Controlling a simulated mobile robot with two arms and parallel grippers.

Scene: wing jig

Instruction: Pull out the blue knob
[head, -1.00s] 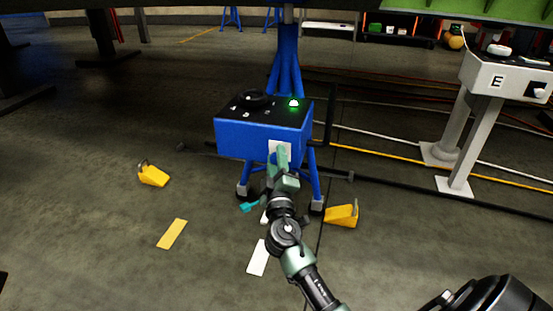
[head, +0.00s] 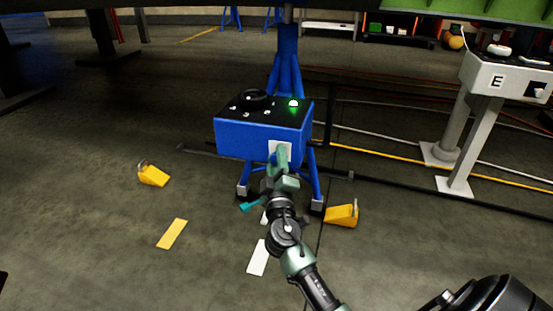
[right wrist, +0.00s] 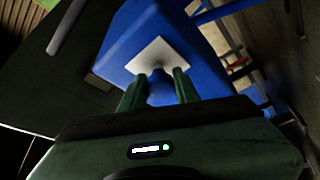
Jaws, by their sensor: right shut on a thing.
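The blue knob (right wrist: 160,88) sits in front of a white square plate on the front face of a blue box; the plate (head: 273,149) also shows in the head view. My right gripper (right wrist: 157,80) has its two green fingers on either side of the knob and is shut on it. In the head view the right gripper (head: 282,158) reaches up to the plate and hides the knob. The blue box (head: 245,139) stands on blue legs. Its dark top carries a black round part and a lit green lamp (head: 293,104). My left gripper is not in view.
Yellow wedge blocks stand on the floor left (head: 153,175) and right (head: 342,215) of the box stand. A grey pedestal marked E (head: 500,82) is at the right. Cables run across the floor behind. The floor at the left is mostly clear.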

